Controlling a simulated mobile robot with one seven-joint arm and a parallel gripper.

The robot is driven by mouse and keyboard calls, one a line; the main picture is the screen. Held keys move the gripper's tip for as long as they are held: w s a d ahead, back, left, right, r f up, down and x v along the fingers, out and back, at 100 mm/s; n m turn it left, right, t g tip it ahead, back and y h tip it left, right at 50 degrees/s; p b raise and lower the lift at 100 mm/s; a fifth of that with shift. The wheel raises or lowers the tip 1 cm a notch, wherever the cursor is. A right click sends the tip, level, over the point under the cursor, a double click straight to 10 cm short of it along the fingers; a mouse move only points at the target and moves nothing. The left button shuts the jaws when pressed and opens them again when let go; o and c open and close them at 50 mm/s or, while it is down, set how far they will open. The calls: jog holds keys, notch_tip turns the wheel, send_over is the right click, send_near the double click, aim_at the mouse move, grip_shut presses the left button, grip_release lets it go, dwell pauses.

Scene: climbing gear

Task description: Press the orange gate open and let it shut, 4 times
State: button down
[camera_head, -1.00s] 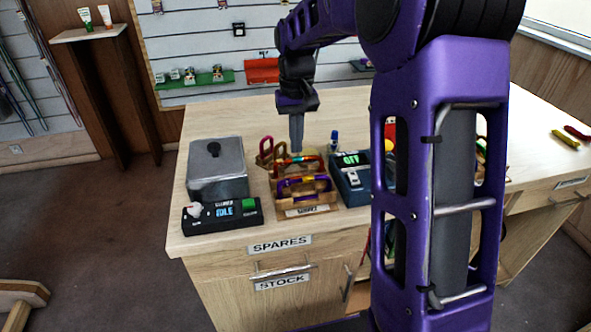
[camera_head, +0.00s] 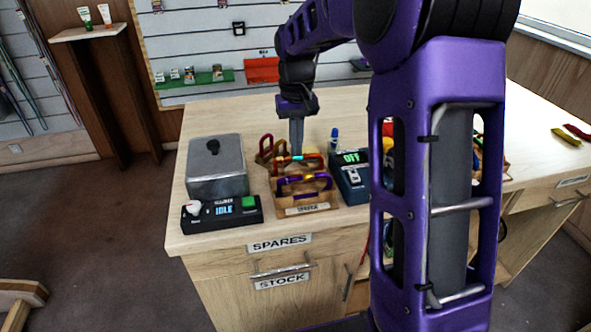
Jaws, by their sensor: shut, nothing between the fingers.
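A wooden rack (camera_head: 322,208) with a label on its front stands on the counter and holds coloured carabiners. A purple carabiner (camera_head: 318,182) is at the front of the rack, a red one (camera_head: 312,158) behind it. Small bright gate parts show on them, but they are too small to tell surely which is the orange gate. My gripper (camera_head: 297,151) is shut and empty, pointing down over the rear of the rack at the red carabiner. Its tip hides part of that carabiner. I cannot tell whether it touches.
A grey metal box (camera_head: 217,170) and a black device reading IDLE (camera_head: 222,212) stand left of the rack. A dark blue device reading OFF (camera_head: 350,178) stands close on its right. My arm hides the counter's middle right.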

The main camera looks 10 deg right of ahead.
jog(key=shift+f+b, duration=0.3)
jog(key=shift+f, duration=0.35)
notch_tip(320, 180, up, 6)
jog(key=p, duration=0.4)
jog(key=shift+f+p, duration=0.2)
jog(key=shift+p, duration=0.2)
jog(key=shift+r, duration=0.85)
